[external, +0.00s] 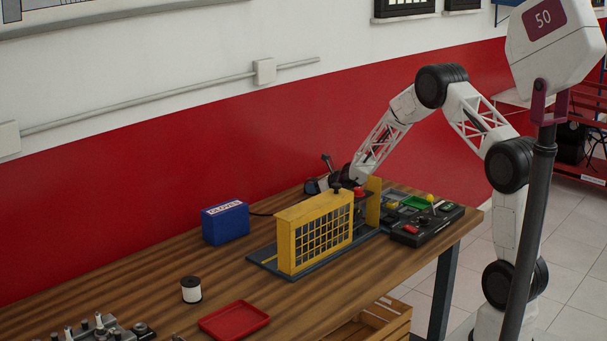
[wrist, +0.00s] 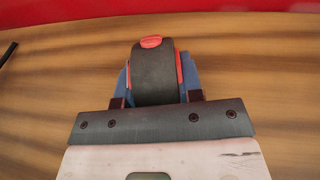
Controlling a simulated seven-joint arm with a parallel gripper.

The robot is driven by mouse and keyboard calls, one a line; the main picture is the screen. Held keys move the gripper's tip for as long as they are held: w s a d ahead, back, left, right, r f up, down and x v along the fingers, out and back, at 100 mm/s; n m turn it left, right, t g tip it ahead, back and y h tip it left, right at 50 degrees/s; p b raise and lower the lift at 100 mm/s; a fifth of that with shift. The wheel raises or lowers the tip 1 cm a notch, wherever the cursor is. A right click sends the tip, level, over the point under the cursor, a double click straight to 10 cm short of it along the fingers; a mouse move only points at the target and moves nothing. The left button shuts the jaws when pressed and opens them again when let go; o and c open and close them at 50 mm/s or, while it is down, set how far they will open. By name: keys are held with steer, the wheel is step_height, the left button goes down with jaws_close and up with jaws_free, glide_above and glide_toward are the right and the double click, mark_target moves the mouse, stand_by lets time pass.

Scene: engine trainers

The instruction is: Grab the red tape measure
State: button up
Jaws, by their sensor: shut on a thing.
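The red tape measure (wrist: 152,80) shows in the wrist view as a rounded dark body with red sides and a red button on top. My gripper (wrist: 158,92) is shut on it, with a finger on each side and blue parts showing beside it. In the external view my gripper (external: 326,182) is at the back of the wooden table, behind the yellow guarded machine. The tape measure cannot be made out clearly there. I cannot tell whether it touches the table.
The yellow guarded machine (external: 300,240) stands in front of my gripper. A black tray of parts (external: 440,222) lies to the right, a blue glove box (external: 226,223) to the left. A red tray (external: 234,320) and white spool (external: 191,290) are nearer the front. The red wall is close behind.

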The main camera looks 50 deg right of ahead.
mark_target(312, 178)
steer(key=shift+r, duration=0.15)
steer(key=shift+r, duration=1.5)
steer(key=shift+s+r, duration=0.2)
steer(key=shift+s, duration=0.1)
steer(key=s+a, duration=0.1)
steer(key=s, duration=0.3)
steer(key=s+a, duration=0.1)
steer(key=s, duration=0.4)
steer(key=s+a+r, duration=0.1)
steer(key=s, duration=0.4)
steer(key=shift+s+r, duration=0.1)
steer(key=shift+s, duration=0.45)
